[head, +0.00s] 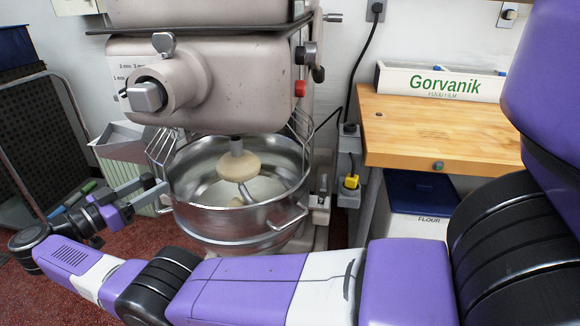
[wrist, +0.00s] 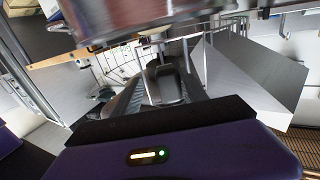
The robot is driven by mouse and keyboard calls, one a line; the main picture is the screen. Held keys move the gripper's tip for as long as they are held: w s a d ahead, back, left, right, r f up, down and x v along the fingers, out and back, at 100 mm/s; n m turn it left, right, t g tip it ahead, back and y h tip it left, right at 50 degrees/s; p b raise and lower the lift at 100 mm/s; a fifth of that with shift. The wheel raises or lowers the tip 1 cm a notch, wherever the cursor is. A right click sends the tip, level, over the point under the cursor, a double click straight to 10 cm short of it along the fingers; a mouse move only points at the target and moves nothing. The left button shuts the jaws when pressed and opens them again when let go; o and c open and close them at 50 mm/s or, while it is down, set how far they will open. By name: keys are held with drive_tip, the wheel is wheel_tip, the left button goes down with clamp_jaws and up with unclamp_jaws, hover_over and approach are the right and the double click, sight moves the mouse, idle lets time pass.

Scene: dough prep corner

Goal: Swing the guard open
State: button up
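The wire guard (head: 163,146) shows as thin metal bars at the left rim of the steel mixer bowl (head: 240,222), with more bars at the right rim. The front of the bowl looks uncovered. A grey metal chute (head: 121,136) stands beside the left bars; it also shows in the wrist view (wrist: 255,82). My gripper (head: 141,190) is left of the bowl, below the chute and guard bars, its two fingers apart with nothing seen between them. In the wrist view, guard bars (wrist: 205,65) appear beyond my fingers. Contact with the guard cannot be told.
The mixer (head: 235,85) stands over the bowl, with a beater (head: 238,165) inside it. A wooden table (head: 430,130) with a Gorvanik box (head: 440,83) is at right, above a flour bin (head: 415,195). A dark rack (head: 40,125) stands at far left.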

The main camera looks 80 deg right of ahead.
drive_tip(key=s+p, duration=0.1)
drive_tip(key=p, duration=0.2)
drive_tip(key=s+a+p, duration=0.1)
drive_tip(key=s+p, duration=0.1)
drive_tip(key=p, duration=0.1)
drive_tip(key=shift+s+a, duration=0.2)
idle(0.7)
